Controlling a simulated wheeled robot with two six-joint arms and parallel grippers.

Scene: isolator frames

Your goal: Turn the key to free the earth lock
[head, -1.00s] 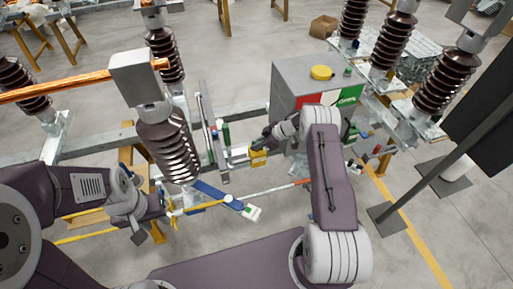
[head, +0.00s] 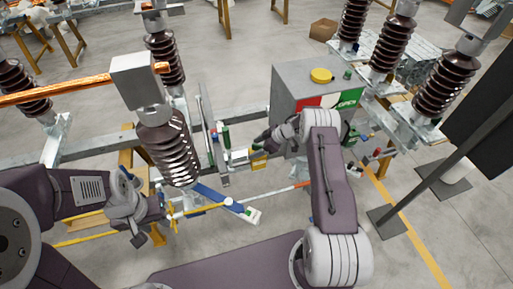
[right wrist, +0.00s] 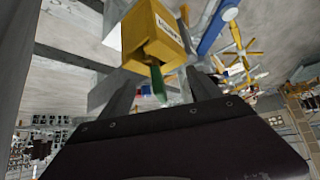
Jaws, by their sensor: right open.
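The earth lock is a small yellow box with a label, seen in the right wrist view (right wrist: 155,38) and in the head view (head: 258,162) beside the grey cabinet. A green key (right wrist: 158,86) sticks out of its near side. My right gripper (right wrist: 160,88) is open, its two fingers apart on either side of the key with visible gaps. In the head view my right gripper (head: 262,146) is close to the box and hides part of it. My left gripper (head: 157,222) is at lower left, near a yellow cross-shaped handle (head: 173,210); its jaws are unclear.
A grey cabinet (head: 310,72) with a yellow cap stands just behind the right gripper. A brown ribbed insulator (head: 168,148) rises between the arms. A blue bar (head: 215,196) and a thin rod lie below the lock. Open floor shows at lower right.

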